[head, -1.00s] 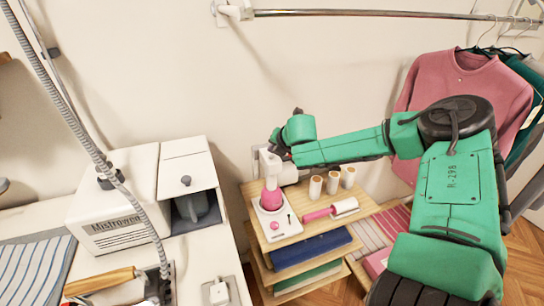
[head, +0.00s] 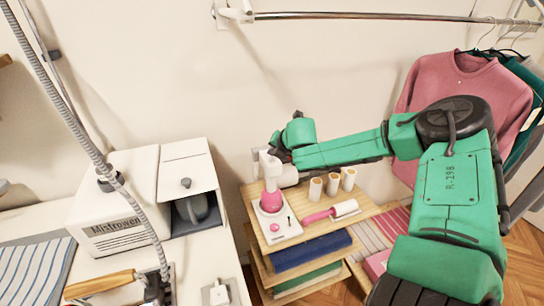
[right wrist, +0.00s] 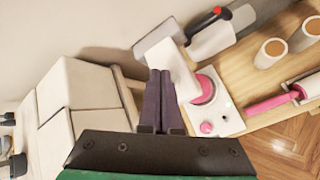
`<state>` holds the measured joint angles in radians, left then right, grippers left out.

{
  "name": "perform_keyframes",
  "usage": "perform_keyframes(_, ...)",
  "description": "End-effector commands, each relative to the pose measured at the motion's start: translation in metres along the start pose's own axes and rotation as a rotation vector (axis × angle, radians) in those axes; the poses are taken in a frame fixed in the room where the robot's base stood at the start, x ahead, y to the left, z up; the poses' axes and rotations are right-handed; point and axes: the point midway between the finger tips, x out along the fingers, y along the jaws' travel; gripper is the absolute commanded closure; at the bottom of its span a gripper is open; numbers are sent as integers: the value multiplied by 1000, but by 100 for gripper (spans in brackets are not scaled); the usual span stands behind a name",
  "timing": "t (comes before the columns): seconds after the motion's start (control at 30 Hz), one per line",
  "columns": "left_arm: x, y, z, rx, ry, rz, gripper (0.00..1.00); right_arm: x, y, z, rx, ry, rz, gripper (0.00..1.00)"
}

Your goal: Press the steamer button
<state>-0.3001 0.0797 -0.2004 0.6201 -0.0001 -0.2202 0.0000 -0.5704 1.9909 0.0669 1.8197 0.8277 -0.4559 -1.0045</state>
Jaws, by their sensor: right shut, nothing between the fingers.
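The steamer (head: 270,197) is a white and pink device standing upright on a white base on the wooden shelf. A round pink button (head: 275,227) sits on the front of the base, below the pink body. In the right wrist view the button (right wrist: 207,128) is right of the fingers, and the white steamer head (right wrist: 172,68) is just beyond the fingertips. My right gripper (right wrist: 160,72) is shut and empty. In the head view it (head: 284,154) is beside the steamer's top, higher than the button; I cannot tell if it touches. My left gripper is not in view.
Several thread spools (head: 332,183) and a pink-handled roller (head: 331,212) stand or lie on the shelf (head: 373,203). A white Mistrowen machine (head: 120,205) stands on the white table at left. A metal rail (head: 370,15) with hanging clothes runs above.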

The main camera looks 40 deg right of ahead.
Motion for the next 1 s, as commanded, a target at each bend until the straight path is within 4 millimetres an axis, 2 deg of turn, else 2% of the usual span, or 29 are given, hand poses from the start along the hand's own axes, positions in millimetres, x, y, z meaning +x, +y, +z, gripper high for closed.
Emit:
perform_keyframes(0.03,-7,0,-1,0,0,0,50,-4,3,3,-1,0,0,100)
perform_keyframes(0.33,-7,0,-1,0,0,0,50,-4,3,4,-1,0,0,100)
perform_keyframes(0.8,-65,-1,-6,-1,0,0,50,-45,33,33,-1,-1,0,100)
perform_keyframes(1.0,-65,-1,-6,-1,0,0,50,-45,33,33,0,0,0,100)
